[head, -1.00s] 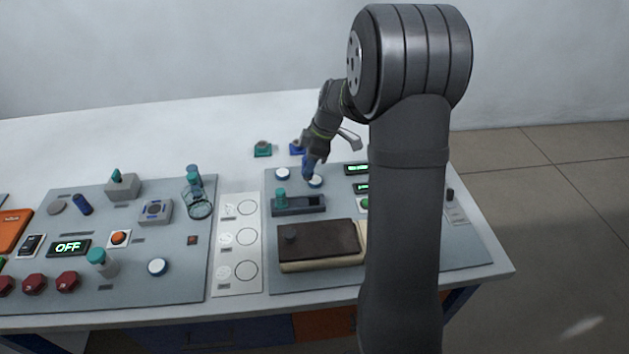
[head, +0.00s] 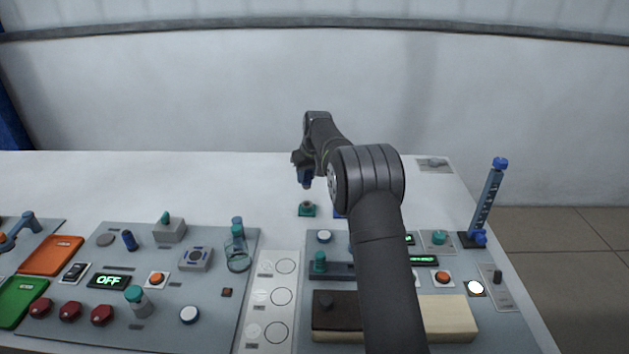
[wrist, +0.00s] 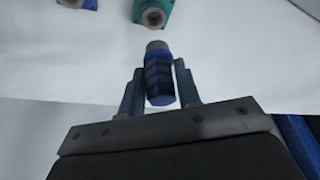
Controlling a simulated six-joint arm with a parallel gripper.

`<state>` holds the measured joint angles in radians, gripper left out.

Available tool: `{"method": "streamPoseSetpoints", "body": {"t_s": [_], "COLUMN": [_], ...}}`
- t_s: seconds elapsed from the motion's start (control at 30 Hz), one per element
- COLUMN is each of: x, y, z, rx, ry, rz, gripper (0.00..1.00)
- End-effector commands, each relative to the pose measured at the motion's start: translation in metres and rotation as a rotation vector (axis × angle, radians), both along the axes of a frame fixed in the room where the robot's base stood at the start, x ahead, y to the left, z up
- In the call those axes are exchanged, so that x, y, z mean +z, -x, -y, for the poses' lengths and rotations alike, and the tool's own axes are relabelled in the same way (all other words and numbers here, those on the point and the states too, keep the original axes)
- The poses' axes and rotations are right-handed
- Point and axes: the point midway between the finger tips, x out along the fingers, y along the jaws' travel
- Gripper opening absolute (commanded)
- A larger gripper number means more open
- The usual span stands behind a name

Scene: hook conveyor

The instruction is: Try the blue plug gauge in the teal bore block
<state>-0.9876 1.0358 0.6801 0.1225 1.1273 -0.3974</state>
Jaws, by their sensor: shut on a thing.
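My gripper (head: 305,176) is shut on the blue plug gauge (wrist: 159,80). The gauge has dark bands and a grey metal tip, which points away from the gripper in the wrist view. In the head view the blue plug gauge (head: 306,180) hangs above the teal bore block (head: 307,210), apart from it. The gauge tip is just short of the block in that picture.
A blue block (head: 339,214) stands to the right of the teal one, partly hidden by my arm; its edge also shows in the wrist view (wrist: 88,4). A blue perforated post (head: 488,203) stands at the right.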

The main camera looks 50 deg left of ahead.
Motion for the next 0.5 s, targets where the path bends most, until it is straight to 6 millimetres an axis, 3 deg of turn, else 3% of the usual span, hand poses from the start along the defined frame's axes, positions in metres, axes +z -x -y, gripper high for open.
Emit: {"method": "streamPoseSetpoints", "body": {"t_s": [0.5], "x": [-0.047], "y": [0.0], "z": [0.0], "rx": [-0.004], "ry": [0.002], "rz": [-0.002], "gripper": [0.08]}}
